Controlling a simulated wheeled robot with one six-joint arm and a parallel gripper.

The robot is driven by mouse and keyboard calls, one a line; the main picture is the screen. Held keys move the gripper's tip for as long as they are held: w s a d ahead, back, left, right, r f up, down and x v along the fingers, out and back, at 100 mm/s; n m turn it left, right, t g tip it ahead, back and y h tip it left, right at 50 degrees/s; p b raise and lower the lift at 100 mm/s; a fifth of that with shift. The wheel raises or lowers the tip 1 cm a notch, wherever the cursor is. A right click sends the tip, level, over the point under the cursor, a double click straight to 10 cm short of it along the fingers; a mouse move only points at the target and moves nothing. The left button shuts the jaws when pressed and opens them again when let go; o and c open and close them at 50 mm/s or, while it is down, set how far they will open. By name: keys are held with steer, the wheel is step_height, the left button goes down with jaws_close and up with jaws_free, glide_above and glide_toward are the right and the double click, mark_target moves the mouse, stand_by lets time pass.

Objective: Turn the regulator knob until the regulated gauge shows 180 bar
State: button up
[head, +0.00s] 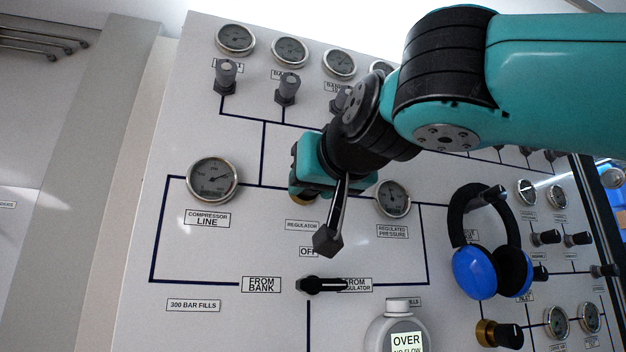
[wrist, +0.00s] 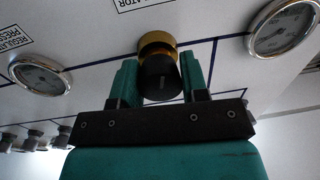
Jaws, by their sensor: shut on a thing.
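The regulator knob is a black cap on a brass collar (wrist: 158,60), seen in the wrist view between the two teal fingers. My gripper (wrist: 160,85) is shut on the knob, with a finger on each side of it. In the head view my gripper (head: 308,185) is at the panel above the REGULATOR label (head: 301,226), and it hides most of the knob. The regulated pressure gauge (head: 393,199) is right of my gripper; its reading is too small to tell. It also shows in the wrist view (wrist: 40,76), at the left.
The compressor line gauge (head: 212,180) is left of my gripper. A black selector lever (head: 322,285) sits below. Blue headphones (head: 480,270) hang at the right. A round device (head: 398,330) reading OVER is at the bottom. Small gauges and knobs line the top (head: 290,52).

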steer(key=shift+n, duration=0.3)
steer(key=o, duration=0.9)
steer(key=shift+b+v, duration=1.55)
steer(key=shift+v, duration=7.15)
